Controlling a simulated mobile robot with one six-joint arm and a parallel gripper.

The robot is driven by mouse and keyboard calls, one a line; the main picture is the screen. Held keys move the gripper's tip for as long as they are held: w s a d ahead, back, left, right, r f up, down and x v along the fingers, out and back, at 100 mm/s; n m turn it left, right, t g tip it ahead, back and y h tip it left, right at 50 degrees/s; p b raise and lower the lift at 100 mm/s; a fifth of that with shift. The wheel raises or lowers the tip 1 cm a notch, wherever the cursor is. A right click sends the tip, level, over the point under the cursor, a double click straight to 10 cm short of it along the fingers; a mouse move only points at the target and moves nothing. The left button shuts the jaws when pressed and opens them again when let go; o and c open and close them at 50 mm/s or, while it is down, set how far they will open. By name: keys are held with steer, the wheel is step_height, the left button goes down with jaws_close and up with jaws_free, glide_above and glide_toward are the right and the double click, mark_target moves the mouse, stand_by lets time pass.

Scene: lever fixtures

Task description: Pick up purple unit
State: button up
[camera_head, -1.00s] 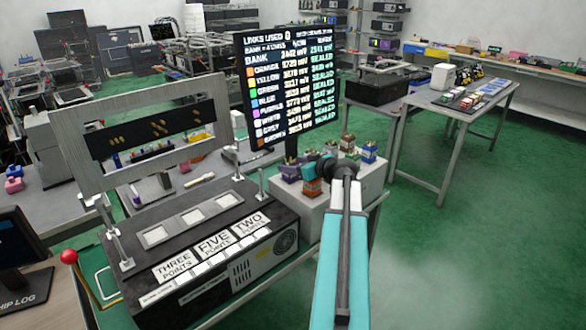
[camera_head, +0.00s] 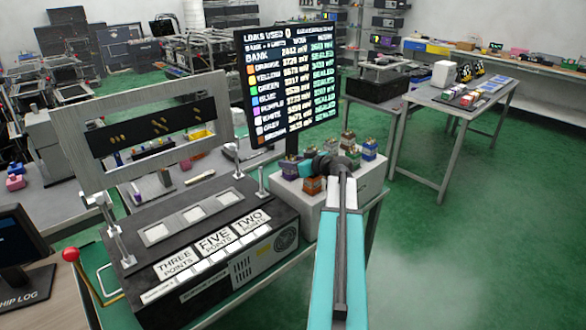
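A small purple unit (camera_head: 291,169) stands on the pale grey block at the far end of the bench, among several other small units. My gripper (camera_head: 309,168) is at the end of my teal arm, low over the block, just right of the purple unit. Its fingers are small and partly hidden by my own wrist, so I cannot tell whether they are open or shut, or whether they touch a unit. An orange-brown unit (camera_head: 313,187) stands just below the gripper in the picture. A blue unit (camera_head: 370,151) stands right of my wrist.
A black screen (camera_head: 290,85) listing bank colours stands behind the units. A red-knobbed lever (camera_head: 71,255) is at lower left. Green floor is open to the right.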

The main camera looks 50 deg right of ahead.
mark_target(290, 159)
steer(key=shift+c, duration=1)
steer(key=shift+r, duration=0.1)
steer(key=shift+r+b, duration=0.95)
steer(key=shift+r, duration=4)
